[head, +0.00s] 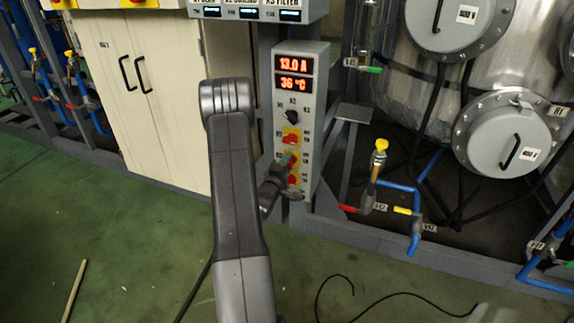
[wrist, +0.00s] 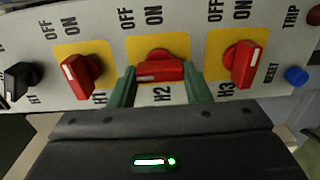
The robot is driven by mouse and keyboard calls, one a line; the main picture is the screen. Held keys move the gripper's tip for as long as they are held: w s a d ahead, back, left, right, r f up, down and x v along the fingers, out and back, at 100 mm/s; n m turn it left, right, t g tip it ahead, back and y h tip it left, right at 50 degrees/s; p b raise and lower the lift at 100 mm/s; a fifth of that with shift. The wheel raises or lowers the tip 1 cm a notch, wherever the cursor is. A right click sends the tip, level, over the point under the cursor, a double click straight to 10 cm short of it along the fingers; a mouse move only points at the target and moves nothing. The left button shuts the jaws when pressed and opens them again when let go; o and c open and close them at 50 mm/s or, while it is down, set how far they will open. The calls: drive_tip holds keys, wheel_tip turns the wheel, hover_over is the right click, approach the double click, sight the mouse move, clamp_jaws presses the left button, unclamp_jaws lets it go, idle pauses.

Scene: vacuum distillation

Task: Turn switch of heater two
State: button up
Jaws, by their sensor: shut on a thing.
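The heater two switch (wrist: 160,68) is a red knob on a yellow plate, labelled H2, with OFF and ON above it in the wrist view. Its handle lies sideways in that view, with its white mark low on the left. My gripper (wrist: 160,80) has one green finger on each side of this knob and is shut on it. In the head view my gripper (head: 289,161) is against the lower part of the grey control panel (head: 315,120) and hides most of the switch there.
The red H1 switch (wrist: 80,72) and H3 switch (wrist: 243,62) flank the held knob closely, their white marks nearly upright. A black knob (wrist: 20,78) and a blue reset button (wrist: 296,76) lie farther out. The panel display (head: 293,75) reads 13.0 A and 36 °C. Pipes and valves (head: 380,160) stand right.

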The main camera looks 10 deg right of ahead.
drive_tip(key=shift+f, duration=0.1)
idle(0.3)
drive_tip(key=o, duration=1)
drive_tip(key=shift+a, duration=0.1)
drive_tip(key=p+v, duration=0.2)
drive_tip(key=v, duration=1.1)
drive_tip(key=shift+s+a, duration=0.25)
drive_tip(key=shift+s, duration=0.1)
drive_tip(key=b+x, duration=0.2)
drive_tip(key=x, duration=1.2)
